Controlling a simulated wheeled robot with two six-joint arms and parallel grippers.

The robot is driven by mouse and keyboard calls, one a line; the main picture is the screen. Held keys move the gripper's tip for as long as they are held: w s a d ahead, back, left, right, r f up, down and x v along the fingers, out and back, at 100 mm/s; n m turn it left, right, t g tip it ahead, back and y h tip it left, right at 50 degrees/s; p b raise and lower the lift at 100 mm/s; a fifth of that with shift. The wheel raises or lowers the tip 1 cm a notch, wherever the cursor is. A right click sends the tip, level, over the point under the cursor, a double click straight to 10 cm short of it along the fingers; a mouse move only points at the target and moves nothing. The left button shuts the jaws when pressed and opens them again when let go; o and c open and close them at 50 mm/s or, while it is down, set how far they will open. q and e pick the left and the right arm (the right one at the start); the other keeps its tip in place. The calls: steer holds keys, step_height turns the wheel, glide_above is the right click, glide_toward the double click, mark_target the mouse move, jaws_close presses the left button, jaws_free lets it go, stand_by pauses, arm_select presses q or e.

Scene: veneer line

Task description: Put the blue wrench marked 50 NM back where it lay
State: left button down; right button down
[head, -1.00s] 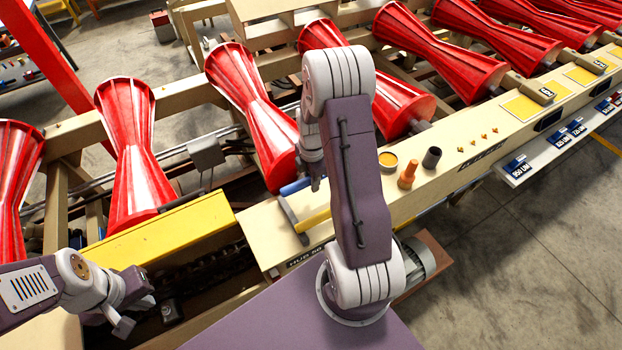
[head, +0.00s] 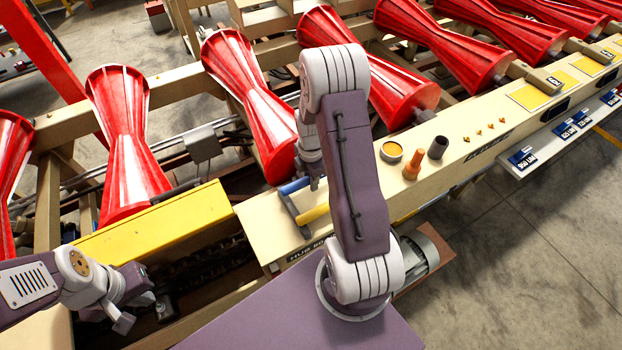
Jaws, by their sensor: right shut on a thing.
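The blue wrench shows as a short blue handle (head: 293,186) above the cream ledge, left of my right gripper. My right gripper (head: 314,182) is shut on it; the arm hides the fingertips and the rest of the wrench. No 50 NM mark can be read. A yellow-handled tool (head: 313,214) lies just in front, partly behind my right arm. A thin grey bar (head: 289,207) runs between the two handles. My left gripper (head: 139,303) is at the lower left, apart from these tools, with its fingers spread and nothing between them.
An orange cone-shaped piece (head: 412,165), a dark cylinder (head: 438,147) and a round tin (head: 391,151) stand on the ledge (head: 470,133) to the right. Red rollers (head: 256,100) line the back. A yellow beam (head: 155,222) borders an open chain pit at left.

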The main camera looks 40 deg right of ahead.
steer(key=shift+s, duration=0.15)
steer(key=shift+f+b, duration=0.3)
steer(key=shift+f, duration=0.2)
steer(key=c, duration=1.1)
jaws_free()
